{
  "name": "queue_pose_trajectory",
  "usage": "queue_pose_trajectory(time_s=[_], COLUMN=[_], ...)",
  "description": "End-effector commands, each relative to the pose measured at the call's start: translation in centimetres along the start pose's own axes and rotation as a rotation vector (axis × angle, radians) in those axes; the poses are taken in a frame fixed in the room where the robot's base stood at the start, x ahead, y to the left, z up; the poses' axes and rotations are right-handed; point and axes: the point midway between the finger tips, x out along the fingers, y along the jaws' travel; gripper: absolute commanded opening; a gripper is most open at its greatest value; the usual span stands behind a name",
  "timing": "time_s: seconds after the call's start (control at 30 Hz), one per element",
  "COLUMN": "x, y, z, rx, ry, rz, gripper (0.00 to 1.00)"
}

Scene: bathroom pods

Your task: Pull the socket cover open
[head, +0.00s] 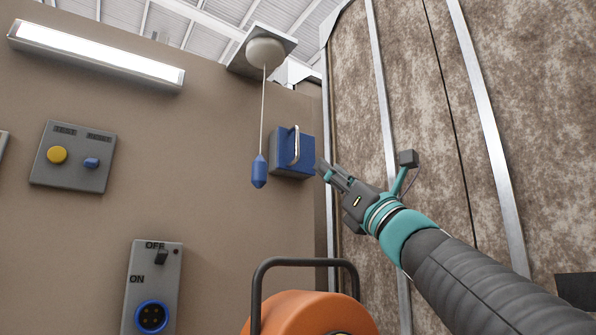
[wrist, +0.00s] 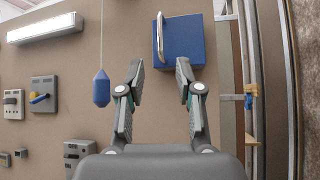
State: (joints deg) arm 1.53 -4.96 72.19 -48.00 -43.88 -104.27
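The socket cover (head: 290,150) is a blue box front with a pale upright handle (head: 294,144), mounted on the brown wall and apparently closed. In the wrist view the blue cover (wrist: 182,42) is straight ahead at the top, with its handle (wrist: 160,38) along its left edge. My gripper (head: 324,169) is just right of the box in the head view. In the wrist view my gripper (wrist: 159,68) has its two fingers spread apart with nothing between them. The fingertips appear near the cover's lower edge; I cannot tell the exact gap.
A blue pull-cord weight (head: 259,171) hangs from the ceiling just left of the cover. A grey switch panel (head: 74,157) and an ON/OFF socket box (head: 153,290) are on the wall to the left. An orange object with a dark handle (head: 308,314) stands below. A mottled curved pod wall (head: 420,120) rises at right.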

Motion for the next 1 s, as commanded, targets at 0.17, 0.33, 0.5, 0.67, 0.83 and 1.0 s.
queue_pose_trajectory(time_s=[0.17, 0.33, 0.5, 0.67, 0.83, 1.0], x=[2.2, 5.4, 8.6, 11.2, 13.0, 13.6], y=[-0.1, -0.1, 0.0, 0.0, 0.1, 0.1], z=[0.2, 0.4, 0.4, 0.3, 0.2, 0.1], rx=[-0.007, -0.005, -0.003, -0.001, -0.001, -0.001], ry=[0.000, -0.001, -0.001, -0.001, -0.001, -0.001], rz=[0.003, 0.002, 0.002, 0.002, 0.002, 0.002], gripper=[0.35, 0.35, 0.35, 0.35, 0.35, 0.35])
